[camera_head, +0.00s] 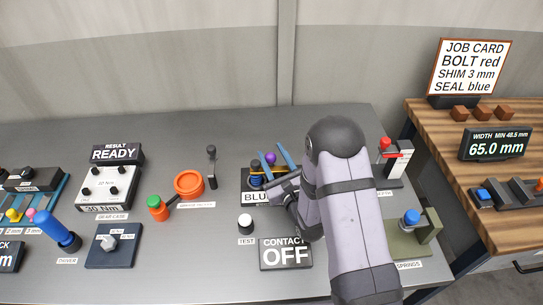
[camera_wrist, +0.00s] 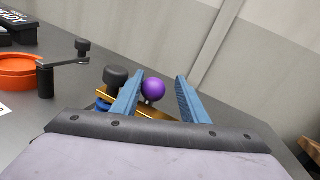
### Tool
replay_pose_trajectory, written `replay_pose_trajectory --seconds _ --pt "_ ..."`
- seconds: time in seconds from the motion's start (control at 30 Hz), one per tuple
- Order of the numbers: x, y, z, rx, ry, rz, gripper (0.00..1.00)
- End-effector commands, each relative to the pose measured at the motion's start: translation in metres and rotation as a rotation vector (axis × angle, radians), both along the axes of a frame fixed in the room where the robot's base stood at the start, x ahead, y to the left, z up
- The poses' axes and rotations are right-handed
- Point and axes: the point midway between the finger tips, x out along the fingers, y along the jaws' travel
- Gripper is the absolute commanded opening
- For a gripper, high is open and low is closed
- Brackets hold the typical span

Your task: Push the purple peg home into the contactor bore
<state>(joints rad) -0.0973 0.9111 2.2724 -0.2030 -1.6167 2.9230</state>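The purple peg shows as a round purple knob (camera_head: 270,158) above the contactor, which has a black base with a brass-coloured plate (camera_head: 262,169). The knob also shows in the wrist view (camera_wrist: 153,90). My gripper (camera_head: 276,160) is at the contactor with its two blue fingers apart. In the wrist view my gripper (camera_wrist: 153,84) has the knob between its fingers, nearer the left one, with a clear gap to the right one. The bore and the peg's shaft are hidden. How deep the peg sits cannot be told.
A dark knob (camera_wrist: 116,77) stands just left of the left finger. An orange ring (camera_head: 188,183) with a lever lies left of the contactor. A CONTACT OFF display (camera_head: 286,254) and a white TEST button (camera_head: 246,222) are in front. A red-tipped fixture (camera_head: 386,145) stands right of my arm.

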Motion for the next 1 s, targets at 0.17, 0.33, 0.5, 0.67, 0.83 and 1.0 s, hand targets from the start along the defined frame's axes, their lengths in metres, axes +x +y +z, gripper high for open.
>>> replay_pose_trajectory --seconds 0.17,0.33,0.5,0.67,0.83,1.0 --pt "-0.003 0.008 -0.001 0.0 0.003 0.022 0.47" --pt "-0.003 0.008 -0.001 0.0 0.004 0.024 0.47" --pt "-0.006 0.008 -0.003 -0.001 0.006 0.024 0.47" --pt "-0.018 0.003 -0.005 -0.002 0.009 0.022 0.47" --pt "-0.038 -0.006 -0.006 0.0 0.01 0.017 0.47" --pt "-0.057 -0.015 -0.005 0.002 0.008 0.014 0.47"
